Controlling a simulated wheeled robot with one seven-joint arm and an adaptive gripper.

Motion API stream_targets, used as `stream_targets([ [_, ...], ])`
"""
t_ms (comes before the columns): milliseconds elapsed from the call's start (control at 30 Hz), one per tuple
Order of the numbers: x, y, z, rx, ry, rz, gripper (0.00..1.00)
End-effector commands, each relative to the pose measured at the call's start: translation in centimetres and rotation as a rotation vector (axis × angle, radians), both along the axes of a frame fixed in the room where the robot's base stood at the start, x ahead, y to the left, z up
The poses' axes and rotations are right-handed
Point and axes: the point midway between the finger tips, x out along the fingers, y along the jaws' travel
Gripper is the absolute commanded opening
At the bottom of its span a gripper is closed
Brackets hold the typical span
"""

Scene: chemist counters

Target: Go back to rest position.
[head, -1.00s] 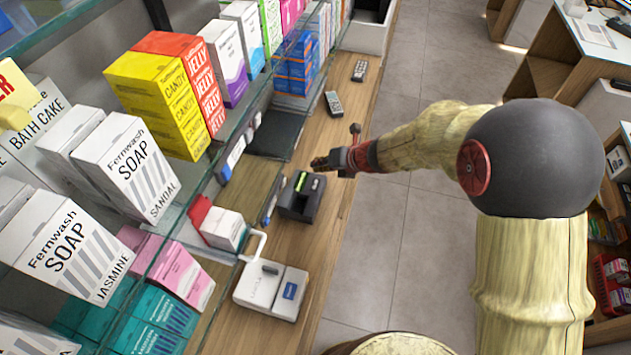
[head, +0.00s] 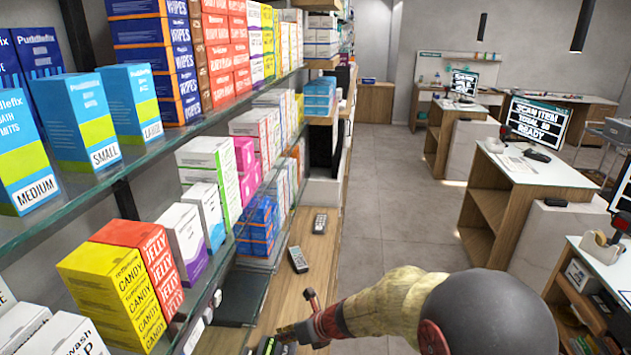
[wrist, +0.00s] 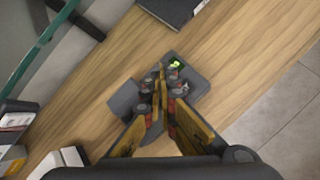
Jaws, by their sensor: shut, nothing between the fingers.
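My gripper (head: 287,335) shows at the bottom of the head view, reaching left from my arm over the wooden counter (head: 318,262). In the wrist view my gripper (wrist: 161,82) has its fingertips together with nothing between them. Below the fingers is a dark grey device (wrist: 201,86) with a small green lit spot, lying on the counter. The fingers cover part of it, and I cannot tell the gap between them and it.
Glass shelves (head: 150,172) with many product boxes line the left side, close to my gripper. Two remote-like handsets (head: 298,260) lie on the counter. Checkout desks (head: 530,170) stand at the right. The grey floor (head: 385,215) between is clear.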

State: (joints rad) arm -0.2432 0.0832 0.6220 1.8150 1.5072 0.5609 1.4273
Motion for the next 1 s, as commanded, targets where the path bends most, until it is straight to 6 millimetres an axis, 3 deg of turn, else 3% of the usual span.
stream_targets([
  [133, -5.0, -0.4, -1.2, -0.141, -0.162, 0.391, 0.00],
  [367, -12.2, -3.9, 2.0, -0.337, -0.507, 1.052, 0.00],
  [700, -20.9, -14.8, 8.4, -0.656, -0.902, 1.904, 0.00],
  [900, -24.3, -21.3, 11.6, -0.868, -0.950, 2.208, 0.00],
  [1000, -25.7, -24.1, 13.3, -0.986, -0.930, 2.279, 0.00],
])
